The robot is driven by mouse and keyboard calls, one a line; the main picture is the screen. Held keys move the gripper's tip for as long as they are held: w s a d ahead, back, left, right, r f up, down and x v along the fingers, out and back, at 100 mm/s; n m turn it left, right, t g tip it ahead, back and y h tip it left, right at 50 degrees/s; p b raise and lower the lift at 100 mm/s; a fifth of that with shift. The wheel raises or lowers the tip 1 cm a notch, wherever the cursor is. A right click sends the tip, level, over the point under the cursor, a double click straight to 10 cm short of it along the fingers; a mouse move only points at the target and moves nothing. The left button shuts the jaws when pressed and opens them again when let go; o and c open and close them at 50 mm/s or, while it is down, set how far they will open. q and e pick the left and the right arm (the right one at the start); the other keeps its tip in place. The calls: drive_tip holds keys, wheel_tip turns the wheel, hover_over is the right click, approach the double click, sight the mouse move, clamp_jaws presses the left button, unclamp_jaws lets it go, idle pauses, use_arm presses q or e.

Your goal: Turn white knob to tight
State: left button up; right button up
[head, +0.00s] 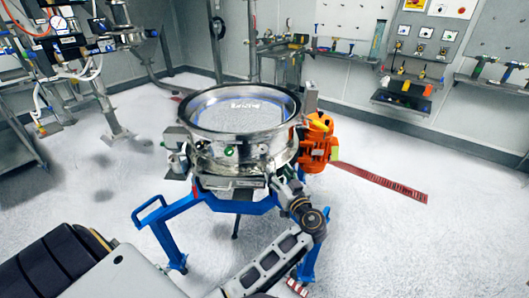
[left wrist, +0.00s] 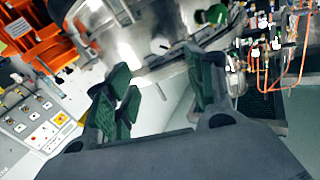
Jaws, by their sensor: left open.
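The round metal sifter (head: 240,150) stands on a blue frame in the middle of the head view. My left gripper (head: 284,184) is at its near right side, below the rim. In the left wrist view its green-padded fingers (left wrist: 164,78) are spread apart with nothing between them. A small whitish round part (left wrist: 160,45), apparently the white knob, shows on the sifter's metal wall just beyond the gap between the fingers, apart from them. A green knob (left wrist: 214,15) is up and right of it; a green knob also shows in the head view (head: 230,150). My right gripper is out of view.
An orange motor (head: 318,143) sits close on the sifter's right side. The blue frame (head: 176,225) spreads its legs around the base. Shelves and a gauge panel (head: 415,45) line the back wall. The floor on the right is mostly clear.

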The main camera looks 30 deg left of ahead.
use_arm(q)
drive_tip(key=p, duration=0.2)
approach(264, 150)
drive_tip(key=x, duration=0.8)
drive_tip(key=shift+w+a+p, duration=0.1)
drive_tip(key=shift+p, duration=0.25)
drive_tip(key=shift+w+a, duration=0.25)
drive_tip(key=shift+a, duration=0.2)
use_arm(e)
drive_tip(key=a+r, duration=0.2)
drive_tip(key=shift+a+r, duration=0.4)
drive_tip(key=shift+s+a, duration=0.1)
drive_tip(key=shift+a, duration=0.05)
use_arm(q)
drive_tip(key=c, duration=1)
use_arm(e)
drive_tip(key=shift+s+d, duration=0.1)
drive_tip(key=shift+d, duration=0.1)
